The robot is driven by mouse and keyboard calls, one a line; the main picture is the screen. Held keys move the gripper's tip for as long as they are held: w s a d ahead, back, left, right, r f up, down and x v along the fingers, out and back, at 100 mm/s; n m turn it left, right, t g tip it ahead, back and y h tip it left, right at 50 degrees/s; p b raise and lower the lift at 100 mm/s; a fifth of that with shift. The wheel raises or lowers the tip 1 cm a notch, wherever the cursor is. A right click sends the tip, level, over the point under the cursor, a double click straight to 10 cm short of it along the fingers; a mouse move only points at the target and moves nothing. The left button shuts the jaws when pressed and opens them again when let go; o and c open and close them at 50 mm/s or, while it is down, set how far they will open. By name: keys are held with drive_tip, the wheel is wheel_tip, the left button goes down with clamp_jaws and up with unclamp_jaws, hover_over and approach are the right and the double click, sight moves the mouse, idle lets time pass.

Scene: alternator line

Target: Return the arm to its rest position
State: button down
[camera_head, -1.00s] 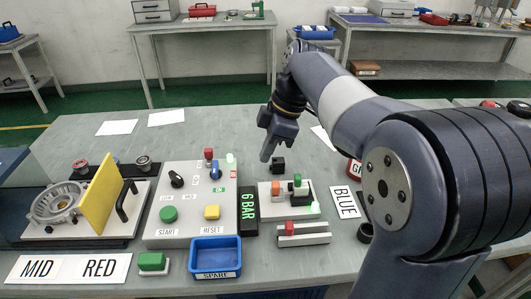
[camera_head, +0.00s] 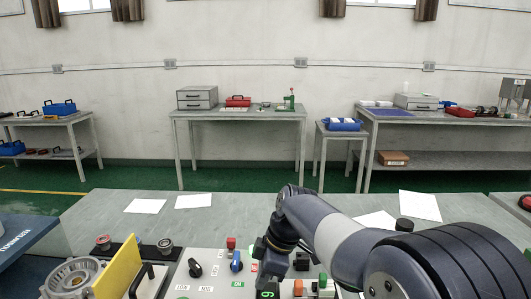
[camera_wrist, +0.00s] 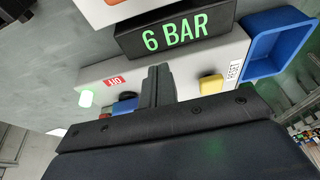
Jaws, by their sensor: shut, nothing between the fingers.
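My gripper (camera_head: 262,262) hangs low over the workbench (camera_head: 110,213) at the right edge of the control panel (camera_head: 205,259), at the end of my bent arm. In the wrist view my gripper (camera_wrist: 158,85) shows its fingers together, with nothing between them. They are above the panel, close to the black "6 BAR" display (camera_wrist: 175,33). A yellow button (camera_wrist: 211,87) lies to their right and a blue knob (camera_wrist: 126,105) to their left. Whether the fingers touch the panel I cannot tell.
A yellow plate (camera_head: 118,269) and a metal housing (camera_head: 72,277) stand left of the panel. A blue bin (camera_wrist: 281,42) sits beside it in the wrist view. White sheets (camera_head: 145,206) lie on the clear back of the bench. Side tables (camera_head: 240,113) stand along the wall.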

drive_tip(key=v, duration=0.6)
